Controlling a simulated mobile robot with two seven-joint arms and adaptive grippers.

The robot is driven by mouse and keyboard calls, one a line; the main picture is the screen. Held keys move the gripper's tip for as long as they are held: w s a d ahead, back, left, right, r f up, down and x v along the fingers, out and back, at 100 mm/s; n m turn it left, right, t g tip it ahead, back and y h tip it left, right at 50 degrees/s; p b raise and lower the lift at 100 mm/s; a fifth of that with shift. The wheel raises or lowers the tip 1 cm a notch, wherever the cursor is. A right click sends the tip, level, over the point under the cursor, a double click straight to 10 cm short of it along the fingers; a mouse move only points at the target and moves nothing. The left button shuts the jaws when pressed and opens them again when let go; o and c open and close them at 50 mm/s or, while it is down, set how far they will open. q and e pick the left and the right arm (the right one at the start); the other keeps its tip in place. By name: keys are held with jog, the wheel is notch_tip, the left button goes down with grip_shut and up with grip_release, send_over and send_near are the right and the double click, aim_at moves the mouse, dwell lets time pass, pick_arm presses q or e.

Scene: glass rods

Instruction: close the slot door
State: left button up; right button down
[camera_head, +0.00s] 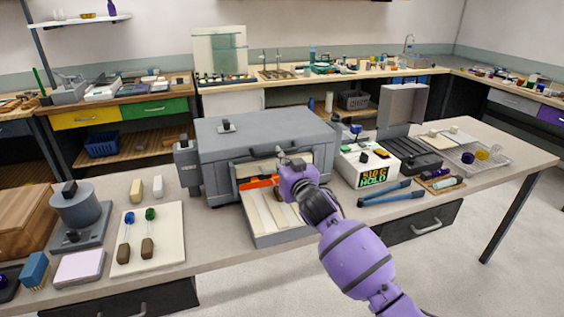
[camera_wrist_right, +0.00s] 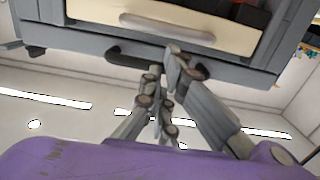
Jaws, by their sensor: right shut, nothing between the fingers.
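The grey furnace-like box (camera_head: 265,133) stands on the bench with its front slot open. Its slot door (camera_head: 270,222), a grey-edged slab with cream panels, lies lowered in front of the opening. My right gripper (camera_head: 291,163) is at the front of the slot, above the lowered door, with its fingers closed together and empty. In the right wrist view the closed fingers (camera_wrist_right: 172,72) are close to a dark handle (camera_wrist_right: 135,57) on a grey edge; I cannot tell whether they touch it. A cream panel (camera_wrist_right: 110,12) with a pale handle shows beyond. My left gripper is not in view.
An orange item (camera_head: 258,182) lies at the slot's left. A white display box (camera_head: 366,167) and blue-handled tongs (camera_head: 385,196) are to the right. A white board (camera_head: 165,250) with tools is to the left.

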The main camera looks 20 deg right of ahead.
notch_tip(320, 180, down, 6)
jog(key=shift+r+b, duration=0.25)
jog(key=shift+b, duration=0.4)
jog(key=shift+f, duration=0.4)
jog(key=shift+r, duration=0.15)
